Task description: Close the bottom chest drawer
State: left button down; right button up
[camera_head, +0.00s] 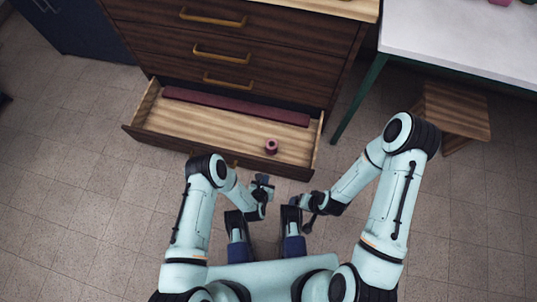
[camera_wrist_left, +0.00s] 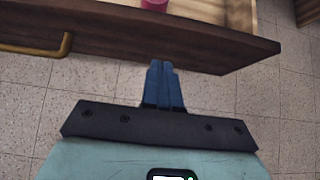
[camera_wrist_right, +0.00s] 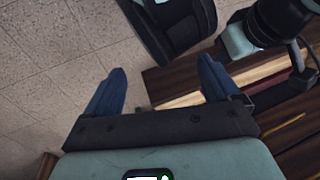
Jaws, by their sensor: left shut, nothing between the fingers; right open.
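The dark wooden chest (camera_head: 240,50) stands ahead in the head view. Its bottom drawer (camera_head: 145,136) is pulled out, showing a pale wood inside. My left gripper (camera_head: 263,181) is shut and empty, just in front of the drawer front. In the left wrist view its blue fingers (camera_wrist_left: 165,75) are together at the drawer front (camera_wrist_left: 215,47), right of the brass handle (camera_wrist_left: 62,46); I cannot tell whether they touch. My right gripper (camera_head: 303,201) is near my body; in the right wrist view its fingers (camera_wrist_right: 163,66) are spread and empty.
A small pink spool-like object (camera_head: 271,147) and a long dark red strip (camera_head: 235,106) lie in the drawer. A white table (camera_head: 460,40) with green legs and a wooden stool (camera_head: 455,105) stand to the right. A dark blue cabinet (camera_head: 85,25) is at upper left. Tiled floor is clear at left.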

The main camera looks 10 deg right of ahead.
aim_at(270, 164)
pick_arm(q)
jog(key=w, duration=0.1)
jog(key=w+d+f, duration=0.1)
jog(key=w+b, duration=0.1)
jog(key=w, duration=0.1)
jog(key=shift+d+f, duration=0.3)
jog(key=shift+w+d, duration=0.2)
jog(key=shift+w, duration=0.55)
pick_arm(e)
jog(key=shift+w+d+f+t+h, duration=0.15)
jog(key=shift+w+d+f+t, duration=0.15)
jog(key=shift+w+f, duration=0.35)
jog(key=shift+w+d+f+t+h, duration=0.2)
jog(key=shift+w+d+f, duration=0.2)
jog(key=shift+w, duration=0.4)
